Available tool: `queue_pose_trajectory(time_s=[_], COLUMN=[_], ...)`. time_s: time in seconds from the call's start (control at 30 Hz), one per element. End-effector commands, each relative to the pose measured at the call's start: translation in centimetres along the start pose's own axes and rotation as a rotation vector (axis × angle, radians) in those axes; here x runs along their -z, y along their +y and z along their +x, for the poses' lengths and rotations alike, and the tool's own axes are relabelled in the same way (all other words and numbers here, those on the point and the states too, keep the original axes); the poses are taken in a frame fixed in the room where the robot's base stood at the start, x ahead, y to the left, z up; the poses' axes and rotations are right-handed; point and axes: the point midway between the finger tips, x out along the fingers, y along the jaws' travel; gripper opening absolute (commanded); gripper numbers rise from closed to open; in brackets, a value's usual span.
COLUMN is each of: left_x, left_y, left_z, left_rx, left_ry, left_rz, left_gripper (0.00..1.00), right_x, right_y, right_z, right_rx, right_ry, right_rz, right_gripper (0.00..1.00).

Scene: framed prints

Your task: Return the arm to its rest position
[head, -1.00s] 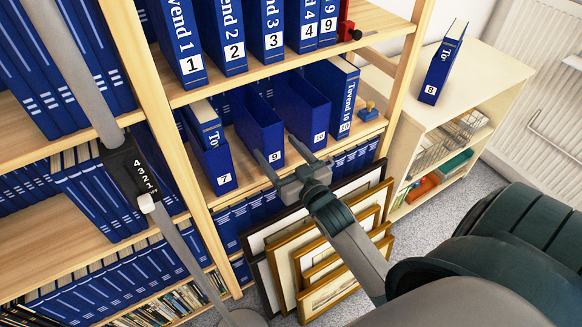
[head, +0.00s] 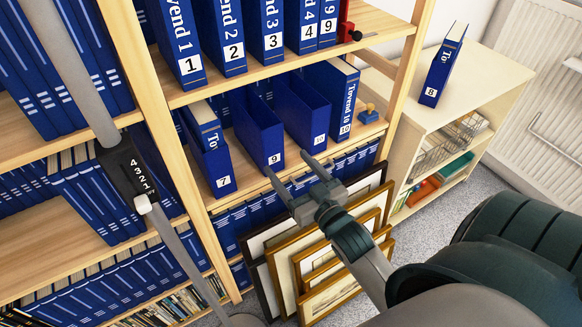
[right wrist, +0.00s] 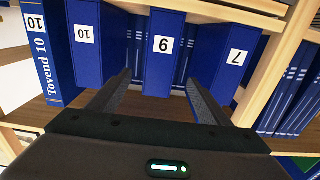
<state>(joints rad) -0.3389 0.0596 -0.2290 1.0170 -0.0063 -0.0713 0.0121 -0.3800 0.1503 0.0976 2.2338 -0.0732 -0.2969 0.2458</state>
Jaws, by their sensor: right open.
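My right gripper (head: 293,172) is open and empty in the head view, in front of the shelf that holds the blue binders. Its two fingers also show in the right wrist view (right wrist: 160,95), apart, on either side of the binder marked 9 (right wrist: 161,60) but not clearly touching it. In the head view the binder marked 9 (head: 258,130) stands on the shelf left of the binder marked 10 (head: 303,112). The binder marked 7 (head: 213,160) stands further left. My right arm comes in from the lower right. My left gripper is not in view.
Framed prints (head: 335,255) lean below the shelf, under my right arm. A low cream cabinet (head: 465,85) stands at the right with the binder marked 8 (head: 440,70) on top. A wooden shelf post (head: 165,120) rises left of the binders. Grey floor shows at the lower right.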

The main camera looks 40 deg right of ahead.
Motion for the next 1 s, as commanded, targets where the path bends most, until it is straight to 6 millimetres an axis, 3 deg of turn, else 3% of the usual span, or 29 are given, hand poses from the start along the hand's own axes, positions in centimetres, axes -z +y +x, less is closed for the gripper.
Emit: queue_pose_trajectory(time_s=[0.23,0.57,0.77,0.87,1.0], left_x=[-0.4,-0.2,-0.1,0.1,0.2], left_y=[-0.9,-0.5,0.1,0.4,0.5], left_z=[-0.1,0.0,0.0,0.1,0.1], left_rx=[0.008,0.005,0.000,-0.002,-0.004], left_ry=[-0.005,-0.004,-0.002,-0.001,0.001], left_rz=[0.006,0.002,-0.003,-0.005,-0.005], left_gripper=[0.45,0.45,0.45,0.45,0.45], right_x=[0.0,-0.9,-4.6,-7.5,-11.5], right_y=[0.0,-0.2,-1.4,-2.4,-4.0], right_z=[0.0,-0.3,-2.2,-4.2,-8.3], right_rx=[0.000,-0.001,-0.002,0.004,0.026], right_ry=[0.000,-0.041,-0.217,-0.361,-0.588], right_rz=[0.000,-0.003,-0.016,-0.029,-0.056], right_gripper=[0.72,0.72,0.72,0.72,0.72])
